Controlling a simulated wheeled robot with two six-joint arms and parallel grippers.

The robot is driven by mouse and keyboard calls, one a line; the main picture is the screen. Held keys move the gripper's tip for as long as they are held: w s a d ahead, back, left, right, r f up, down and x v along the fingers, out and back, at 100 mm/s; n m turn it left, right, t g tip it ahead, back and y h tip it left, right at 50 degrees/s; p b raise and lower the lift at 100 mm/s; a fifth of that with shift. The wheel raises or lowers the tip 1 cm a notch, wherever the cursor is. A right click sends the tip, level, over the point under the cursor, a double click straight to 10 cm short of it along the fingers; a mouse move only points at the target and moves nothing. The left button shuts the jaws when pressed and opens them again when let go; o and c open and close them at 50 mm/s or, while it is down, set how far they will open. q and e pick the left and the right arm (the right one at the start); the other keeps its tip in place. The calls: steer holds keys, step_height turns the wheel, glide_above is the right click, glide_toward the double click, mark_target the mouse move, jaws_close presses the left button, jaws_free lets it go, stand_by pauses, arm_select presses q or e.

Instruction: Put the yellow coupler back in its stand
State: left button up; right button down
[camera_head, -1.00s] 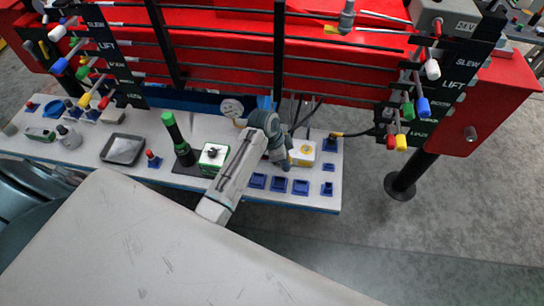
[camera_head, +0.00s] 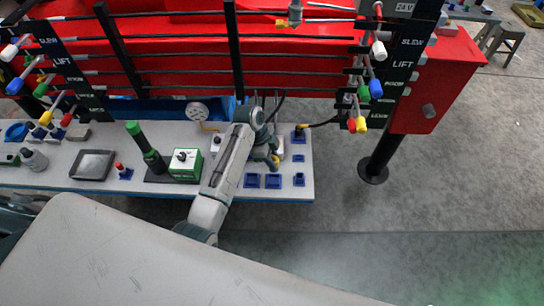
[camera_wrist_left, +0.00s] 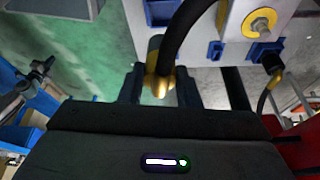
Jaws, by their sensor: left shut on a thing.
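The yellow coupler (camera_wrist_left: 160,84) is held between the two fingers of my left gripper (camera_wrist_left: 160,88) in the left wrist view, with a thick black hose rising from it. In the head view my left gripper (camera_head: 273,161) is above the right part of the bench, and a bit of the yellow coupler (camera_head: 276,159) shows at its tip. Blue stands sit near it: one stand (camera_head: 273,181) is just below it in the picture and another stand (camera_head: 251,180) is to the left. I cannot tell which stand belongs to the coupler. My right gripper is not in view.
A white box with a yellow-ringed knob (camera_wrist_left: 262,22) stands close by. A black plug sits in a blue holder (camera_wrist_left: 264,50). The red frame with levers (camera_head: 363,100) rises behind.

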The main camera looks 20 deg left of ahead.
arm_select(q)
steer(key=shift+f+b, duration=0.6)
steer(key=shift+f, duration=0.1)
step_height(320, 180, down, 3)
steer(key=shift+f+b, duration=0.2)
steer(key=shift+b, duration=0.7)
steer(key=shift+f, duration=0.5)
steer(key=shift+f+b, duration=0.1)
steer(key=shift+b, duration=0.2)
